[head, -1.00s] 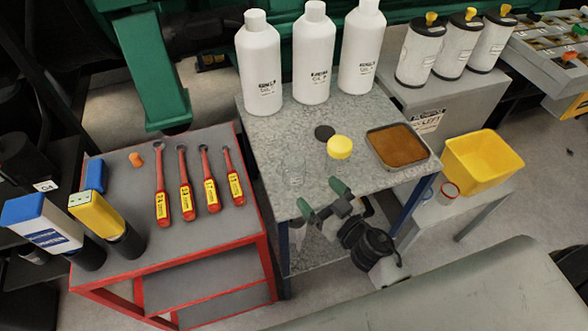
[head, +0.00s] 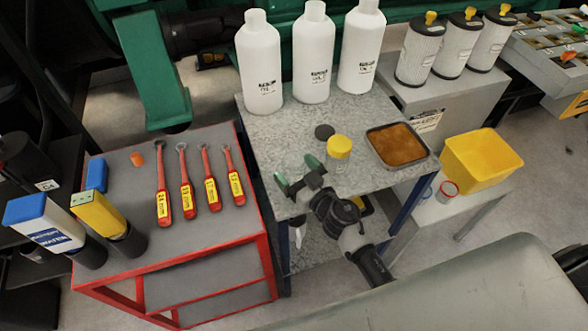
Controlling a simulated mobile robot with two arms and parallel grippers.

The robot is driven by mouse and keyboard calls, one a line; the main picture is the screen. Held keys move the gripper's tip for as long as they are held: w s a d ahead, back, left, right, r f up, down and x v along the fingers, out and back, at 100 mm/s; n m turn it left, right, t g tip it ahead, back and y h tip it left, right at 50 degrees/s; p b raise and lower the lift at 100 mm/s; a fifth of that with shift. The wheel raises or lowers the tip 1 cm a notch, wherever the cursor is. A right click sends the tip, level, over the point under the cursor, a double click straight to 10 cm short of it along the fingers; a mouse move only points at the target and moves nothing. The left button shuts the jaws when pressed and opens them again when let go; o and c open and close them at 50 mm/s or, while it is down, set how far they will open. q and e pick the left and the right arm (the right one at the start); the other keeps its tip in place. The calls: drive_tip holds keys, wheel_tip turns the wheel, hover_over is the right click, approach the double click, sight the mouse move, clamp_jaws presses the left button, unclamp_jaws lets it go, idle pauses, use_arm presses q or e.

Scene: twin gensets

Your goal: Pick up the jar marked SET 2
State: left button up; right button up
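A small clear jar (head: 292,162) stands on the grey metal table (head: 370,104) near its left front; no SET 2 marking is readable on it. My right gripper (head: 297,170) is open, its green-tipped fingers apart at the front of this jar. The fingers partly cover the jar, and I cannot tell whether they touch it. A yellow-topped jar (head: 339,147) stands to the right of the gripper, with no readable mark. My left gripper is not in view.
A dark disc (head: 324,132) and a tray of brown liquid (head: 397,146) lie on the table. White bottles (head: 262,65) line its back. A red-framed cart (head: 205,248) with wrenches stands left; a yellow bin (head: 481,160) and a small red-rimmed container (head: 448,190) are at right.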

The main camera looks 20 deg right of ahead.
drive_tip(key=c, duration=0.9)
drive_tip(key=shift+r, duration=0.1)
